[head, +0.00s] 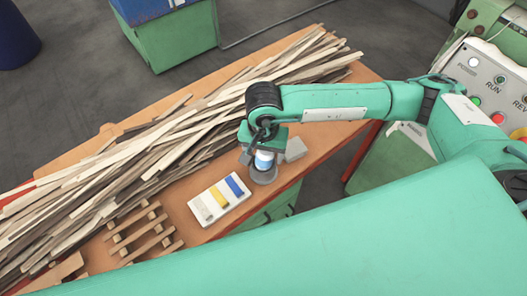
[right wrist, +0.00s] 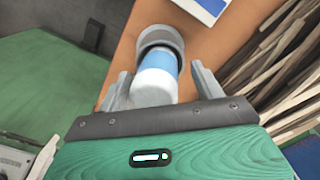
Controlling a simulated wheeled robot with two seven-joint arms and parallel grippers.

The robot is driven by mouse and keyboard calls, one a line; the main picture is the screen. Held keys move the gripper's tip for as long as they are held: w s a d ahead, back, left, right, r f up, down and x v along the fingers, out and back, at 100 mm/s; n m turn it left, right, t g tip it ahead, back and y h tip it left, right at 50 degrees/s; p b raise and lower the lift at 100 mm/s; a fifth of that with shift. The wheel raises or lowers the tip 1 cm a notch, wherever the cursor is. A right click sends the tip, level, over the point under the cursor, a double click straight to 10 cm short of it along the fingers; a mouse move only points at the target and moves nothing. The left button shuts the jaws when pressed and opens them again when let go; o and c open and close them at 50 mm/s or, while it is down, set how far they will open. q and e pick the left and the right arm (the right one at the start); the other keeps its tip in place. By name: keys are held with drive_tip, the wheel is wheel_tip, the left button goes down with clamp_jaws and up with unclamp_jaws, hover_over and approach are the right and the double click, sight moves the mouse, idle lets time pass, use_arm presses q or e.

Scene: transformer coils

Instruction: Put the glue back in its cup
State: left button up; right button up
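The glue, a white bottle with a blue band (head: 264,160), stands with its lower end inside a round grey cup (head: 264,177) near the table's front edge. In the right wrist view, the glue (right wrist: 156,82) reaches into the cup (right wrist: 160,36), which hides its bottom. My right gripper (head: 270,153) is above the cup with its fingers on either side of the glue. In the right wrist view, my right gripper (right wrist: 160,72) is open, and a gap shows between the bottle and each finger. My left gripper is not in view.
A white tray (head: 207,224) with white, yellow and blue pieces lies left of the cup. A long pile of wooden strips (head: 150,150) covers the back of the orange table (head: 318,139). A small wooden pallet (head: 145,235) lies at the front left. A control panel (head: 492,85) stands at right.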

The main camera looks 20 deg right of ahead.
drive_tip(key=shift+r, duration=0.4)
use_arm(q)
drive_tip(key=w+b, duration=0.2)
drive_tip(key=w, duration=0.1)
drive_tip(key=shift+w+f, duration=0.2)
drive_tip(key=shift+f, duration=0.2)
use_arm(e)
wheel_tip(320, 180, up, 13)
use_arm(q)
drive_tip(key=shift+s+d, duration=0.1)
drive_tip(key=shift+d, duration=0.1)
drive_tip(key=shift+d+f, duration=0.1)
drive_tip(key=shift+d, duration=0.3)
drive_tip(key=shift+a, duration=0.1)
